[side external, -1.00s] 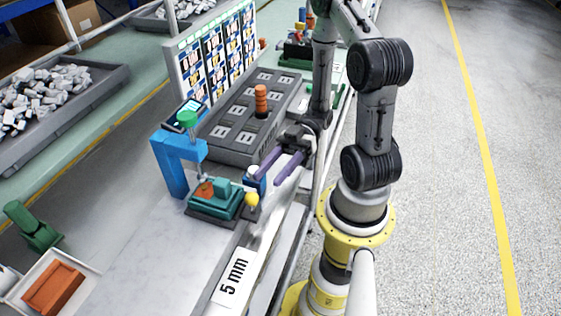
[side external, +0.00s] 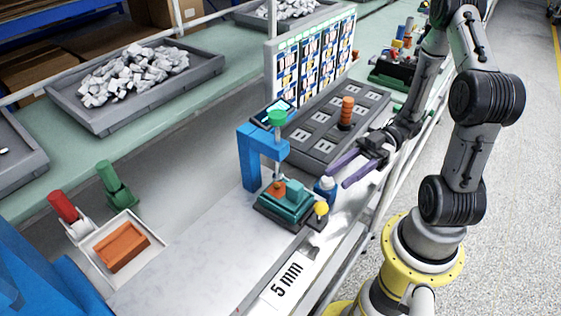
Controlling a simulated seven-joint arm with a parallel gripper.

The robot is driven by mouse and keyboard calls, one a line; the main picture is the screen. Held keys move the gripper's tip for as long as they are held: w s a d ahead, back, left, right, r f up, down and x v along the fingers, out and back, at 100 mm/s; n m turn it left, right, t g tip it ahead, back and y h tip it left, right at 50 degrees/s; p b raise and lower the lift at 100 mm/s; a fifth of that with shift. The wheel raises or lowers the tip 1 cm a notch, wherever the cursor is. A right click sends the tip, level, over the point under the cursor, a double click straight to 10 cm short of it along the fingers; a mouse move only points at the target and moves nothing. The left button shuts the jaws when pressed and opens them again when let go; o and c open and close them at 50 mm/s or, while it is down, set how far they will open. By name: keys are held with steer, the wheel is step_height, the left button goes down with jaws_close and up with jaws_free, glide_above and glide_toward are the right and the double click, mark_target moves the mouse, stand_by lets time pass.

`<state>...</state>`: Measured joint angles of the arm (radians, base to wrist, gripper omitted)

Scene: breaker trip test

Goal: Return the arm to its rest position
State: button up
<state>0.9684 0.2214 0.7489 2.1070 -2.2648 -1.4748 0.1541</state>
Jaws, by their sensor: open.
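My gripper (side external: 338,177) has two long purple fingers, parted and empty. It hangs at the right of the bench, its fingers pointing left towards the test station. My arm rises from its yellow base at the right and bends down to the gripper. The fingertips are close to a small blue-and-white bottle (side external: 325,188); whether they touch it I cannot tell. Left of the bottle is a teal fixture (side external: 288,205) on a dark base, with a yellow knob (side external: 321,208) at its corner. A blue press frame (side external: 250,160) with a green knob stands behind it.
A grey slotted tray (side external: 322,130) with an orange ribbed peg (side external: 347,110) lies behind the gripper, before a picture panel (side external: 310,62). A white box (side external: 157,240) holds an orange block at left.

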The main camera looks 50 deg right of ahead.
steer(key=w+h, duration=0.1)
steer(key=w, duration=0.1)
steer(key=w+d+t+h, duration=0.1)
steer(key=w+h, duration=0.1)
steer(key=w+d+t+h, duration=0.1)
steer(key=w, duration=0.2)
steer(key=shift+f+h, duration=0.15)
steer(key=shift+h, duration=0.15)
steer(key=w+d+h, duration=0.1)
steer(key=w, duration=0.1)
steer(key=w+d+r+m+t+h, duration=0.1)
steer(key=w+h, duration=0.1)
steer(key=w+d+t+h, duration=0.1)
steer(key=w+d+h, duration=0.1)
steer(key=shift+r, duration=0.15)
steer(key=d+r+m+t+h, duration=0.1)
steer(key=d+r+m+h, duration=0.55)
steer(key=r+h, duration=0.45)
steer(key=s+a+m+g+y, duration=0.2)
steer(key=s+a+m, duration=0.1)
steer(key=s+a, duration=0.3)
steer(key=s+a+m+g+y, duration=0.2)
steer(key=s+a, duration=0.4)
steer(key=s, duration=0.5)
steer(key=shift+s+a+r+m+y, duration=0.15)
steer(key=shift+a+r+m+y, duration=0.25)
steer(key=shift+m, duration=0.15)
